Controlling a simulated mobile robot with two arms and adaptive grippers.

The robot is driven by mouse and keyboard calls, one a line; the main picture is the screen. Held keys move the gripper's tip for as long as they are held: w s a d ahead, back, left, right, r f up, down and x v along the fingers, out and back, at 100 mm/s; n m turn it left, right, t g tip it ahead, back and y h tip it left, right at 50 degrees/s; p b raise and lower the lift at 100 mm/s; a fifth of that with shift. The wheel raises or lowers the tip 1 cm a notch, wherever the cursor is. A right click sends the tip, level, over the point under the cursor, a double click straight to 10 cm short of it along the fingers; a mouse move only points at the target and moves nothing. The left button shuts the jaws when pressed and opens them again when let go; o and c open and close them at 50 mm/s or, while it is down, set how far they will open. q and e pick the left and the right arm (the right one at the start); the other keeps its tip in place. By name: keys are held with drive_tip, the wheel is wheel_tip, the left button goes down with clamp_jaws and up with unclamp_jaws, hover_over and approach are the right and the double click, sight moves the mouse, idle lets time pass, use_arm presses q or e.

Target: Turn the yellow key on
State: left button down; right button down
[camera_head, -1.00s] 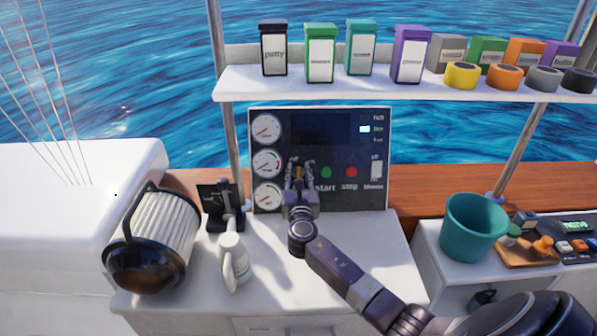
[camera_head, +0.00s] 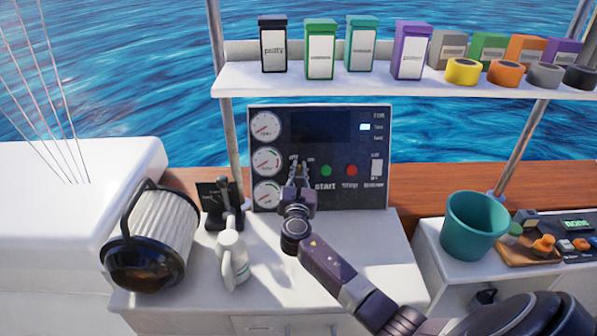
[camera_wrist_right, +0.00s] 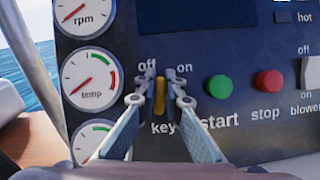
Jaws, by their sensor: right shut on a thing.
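The yellow key (camera_wrist_right: 160,96) stands upright on the dark control panel (camera_head: 340,200), between the "off" and "on" labels and above the word "key". My right gripper (camera_wrist_right: 160,95) has its two fingertips on either side of the key and is shut on it. In the head view my right gripper (camera_head: 298,175) reaches the panel's lower left part and hides the key. The left gripper is not in view.
A green start button (camera_wrist_right: 219,87) and a red stop button (camera_wrist_right: 269,82) sit right of the key. Gauges (camera_wrist_right: 90,79) line the panel's left side.

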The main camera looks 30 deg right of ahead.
drive_tip(key=m+g+b, duration=0.1)
drive_tip(key=m, duration=0.2)
drive_tip(key=m+g+h, duration=0.1)
drive_tip(key=m, duration=0.2)
drive_tip(key=shift+s+f+h+b, duration=0.1)
drive_tip(key=shift+f+h+b, duration=0.1)
drive_tip(key=shift+h+b, duration=0.15)
drive_tip(key=m+g, duration=0.1)
drive_tip(key=m, duration=0.1)
drive_tip(key=m+g, duration=0.1)
drive_tip(key=m, duration=0.1)
drive_tip(key=shift+s+d+h, duration=0.1)
drive_tip(key=shift+d+h, duration=0.1)
drive_tip(key=shift+h, duration=0.15)
drive_tip(key=shift+s+f+m+g+b, duration=0.1)
drive_tip(key=shift+m+g+b, duration=0.4)
drive_tip(key=shift+m, duration=0.8)
drive_tip(key=shift+g, duration=0.3)
drive_tip(key=c, duration=2)
unclamp_jaws()
drive_tip(key=shift+c, duration=0.2)
drive_tip(key=v, duration=1.2)
